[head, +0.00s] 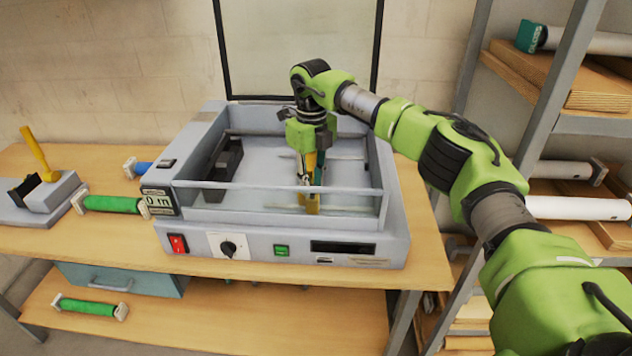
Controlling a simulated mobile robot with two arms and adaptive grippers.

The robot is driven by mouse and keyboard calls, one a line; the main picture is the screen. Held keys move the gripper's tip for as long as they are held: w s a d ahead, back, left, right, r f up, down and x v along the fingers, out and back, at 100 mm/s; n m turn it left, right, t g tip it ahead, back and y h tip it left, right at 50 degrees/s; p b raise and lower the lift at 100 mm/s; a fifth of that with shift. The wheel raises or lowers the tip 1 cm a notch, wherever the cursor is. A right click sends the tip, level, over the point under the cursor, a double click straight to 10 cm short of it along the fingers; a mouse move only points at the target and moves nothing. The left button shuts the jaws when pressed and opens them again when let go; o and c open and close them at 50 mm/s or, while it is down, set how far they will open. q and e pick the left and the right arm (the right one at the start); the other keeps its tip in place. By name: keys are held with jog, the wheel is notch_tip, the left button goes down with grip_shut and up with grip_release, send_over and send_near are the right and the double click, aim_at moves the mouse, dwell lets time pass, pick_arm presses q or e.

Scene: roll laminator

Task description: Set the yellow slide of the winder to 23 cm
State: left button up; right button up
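The grey machine (190,222) stands on the wooden table, with an open bay behind a low front wall. The yellow slide (312,204) is inside the bay, right of its middle, and shows partly through the front. My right gripper (305,182) reaches down into the bay from above, its fingers at the yellow slide. Its fingers overlap the slide, so I cannot tell whether they are closed on it. A teal strip shows just right of the slide. No scale reading is legible. My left gripper is not in view.
The machine's front has a red switch (178,243), a black knob (228,247), a green button (281,251) and a "0 m" display (160,202). Left are green rolls (112,204) and a yellow-handled device (36,150). Shelves with rolls stand right. Bare table (25,236) lies front left.

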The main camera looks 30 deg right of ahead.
jog(key=o, duration=0.3)
jog(key=shift+w+a+r, duration=0.1)
jog(key=shift+a+r, duration=0.05)
jog(key=shift+a, duration=0.05)
jog(key=shift+o, duration=0.2)
jog(key=shift+a+r, duration=0.1)
jog(key=shift+a, duration=0.1)
jog(key=shift+w+d+f, duration=0.1)
jog(key=shift+f, duration=0.1)
jog(key=shift+d, duration=0.1)
jog(key=shift+r, duration=0.15)
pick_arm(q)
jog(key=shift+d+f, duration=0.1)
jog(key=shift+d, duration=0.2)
pick_arm(e)
notch_tip(320, 180, up, 12)
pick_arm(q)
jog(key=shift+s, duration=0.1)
